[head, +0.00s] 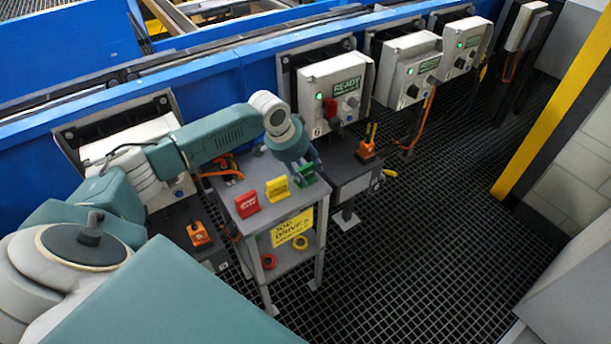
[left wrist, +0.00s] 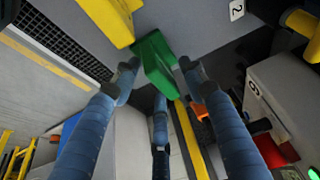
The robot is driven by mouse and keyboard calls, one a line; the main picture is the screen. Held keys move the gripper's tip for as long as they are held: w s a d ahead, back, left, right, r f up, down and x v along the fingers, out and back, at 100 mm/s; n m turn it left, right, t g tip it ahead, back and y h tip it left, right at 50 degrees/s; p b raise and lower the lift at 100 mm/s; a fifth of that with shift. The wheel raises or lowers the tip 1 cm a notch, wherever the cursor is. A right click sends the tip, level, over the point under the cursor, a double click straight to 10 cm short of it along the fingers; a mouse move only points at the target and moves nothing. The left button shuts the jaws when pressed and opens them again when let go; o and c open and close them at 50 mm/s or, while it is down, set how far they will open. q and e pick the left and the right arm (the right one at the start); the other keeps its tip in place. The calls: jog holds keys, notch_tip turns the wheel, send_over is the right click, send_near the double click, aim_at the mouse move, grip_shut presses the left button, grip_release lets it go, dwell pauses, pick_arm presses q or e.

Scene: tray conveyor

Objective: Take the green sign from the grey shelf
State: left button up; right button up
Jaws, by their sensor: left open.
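The green sign (head: 306,174) stands on the top of the grey shelf (head: 255,172), near its right edge. My left gripper (head: 309,162) is above and right at the sign, and partly covers it in the head view. In the left wrist view the green sign (left wrist: 155,60) shows between the spread fingertips of my left gripper (left wrist: 158,78). The fingers are open, and I cannot tell whether any of them touches the sign. My right gripper is not in view.
A yellow sign (head: 277,188) stands just left of the green one, and a red sign (head: 247,204) farther left. A yellow placard (head: 292,228) hangs on the shelf's front. A control box marked READY (head: 335,90) is close behind. Open grating floor (head: 430,240) lies to the right.

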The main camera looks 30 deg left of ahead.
pick_arm(q)
jog(key=shift+c, duration=0.3)
grip_shut()
jog(key=shift+r, duration=0.1)
